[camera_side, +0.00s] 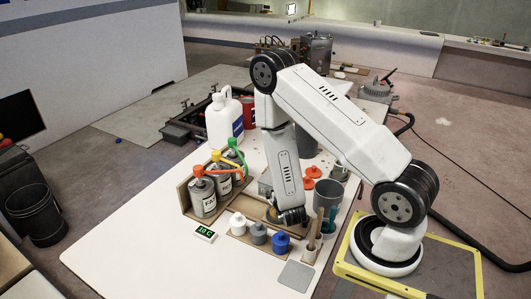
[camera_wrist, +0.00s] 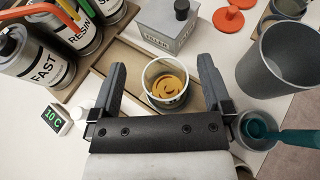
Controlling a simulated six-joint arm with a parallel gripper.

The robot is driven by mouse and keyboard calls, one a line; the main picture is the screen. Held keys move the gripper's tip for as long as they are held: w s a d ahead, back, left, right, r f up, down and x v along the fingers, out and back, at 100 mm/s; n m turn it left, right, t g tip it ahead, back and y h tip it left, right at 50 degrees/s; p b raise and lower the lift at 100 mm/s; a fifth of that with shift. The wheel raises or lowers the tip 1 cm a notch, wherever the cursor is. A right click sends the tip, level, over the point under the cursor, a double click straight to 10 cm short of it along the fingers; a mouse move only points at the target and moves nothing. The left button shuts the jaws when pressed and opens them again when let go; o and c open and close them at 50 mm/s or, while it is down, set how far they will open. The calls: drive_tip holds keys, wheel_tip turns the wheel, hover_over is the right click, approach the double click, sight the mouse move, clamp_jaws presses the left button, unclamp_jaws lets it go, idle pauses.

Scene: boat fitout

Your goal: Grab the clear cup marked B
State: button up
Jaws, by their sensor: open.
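A clear cup (camera_wrist: 151,73) with a pale rim and amber liquid inside stands upright in the wrist view, in or on a tan wooden holder (camera_wrist: 120,62). No letter B can be read on it from this angle. My gripper (camera_wrist: 161,68) is open, with one dark finger on each side of the cup and a gap visible on both sides. In the side view my gripper (camera_side: 292,216) is low over the table behind the small lidded pots, and it mostly hides the cup.
Labelled cans (camera_wrist: 20,62) with coloured spouts stand at left, beside a 10 C display (camera_wrist: 56,120). A grey box (camera_wrist: 168,22) is behind the cup. A large grey cup (camera_wrist: 275,62) and a teal-handled tool (camera_wrist: 295,138) in a pot are close at right. The front-left white table (camera_side: 130,255) is clear.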

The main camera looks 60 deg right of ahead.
sight(279, 219)
drive_tip(key=shift+f, duration=0.15)
drive_tip(key=shift+f, duration=1.8)
drive_tip(key=shift+f, duration=1.4)
drive_tip(key=shift+w+d+f, duration=0.1)
drive_tip(key=shift+d+f, duration=0.15)
drive_tip(key=shift+f, duration=0.05)
drive_tip(key=shift+x, duration=1.2)
drive_tip(key=c, duration=1)
drive_tip(key=shift+c, duration=0.2)
